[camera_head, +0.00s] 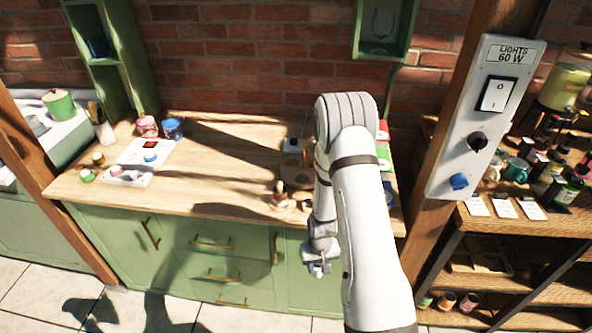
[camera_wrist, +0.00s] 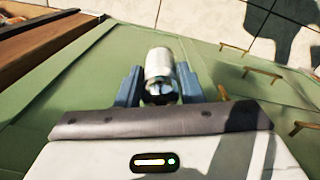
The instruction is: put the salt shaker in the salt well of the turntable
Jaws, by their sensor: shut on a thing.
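My gripper (camera_wrist: 160,80) is shut on a pale cylinder with a shiny metal end, which looks like the salt shaker (camera_wrist: 158,64). In the head view my gripper (camera_head: 318,268) hangs low in front of the green cabinet, below the worktop edge, and the shaker cannot be made out there. A round brown thing that looks like the turntable (camera_head: 291,176) is on the worktop, partly hidden behind my arm. Its wells are too small and covered to tell apart.
The wooden worktop (camera_head: 216,150) is clear in the middle. A white panel (camera_head: 140,163) with knobs and jars stands at its left. A small copper-coloured object (camera_head: 280,198) is near the front edge. A post with a switch box (camera_head: 487,115) rises at the right.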

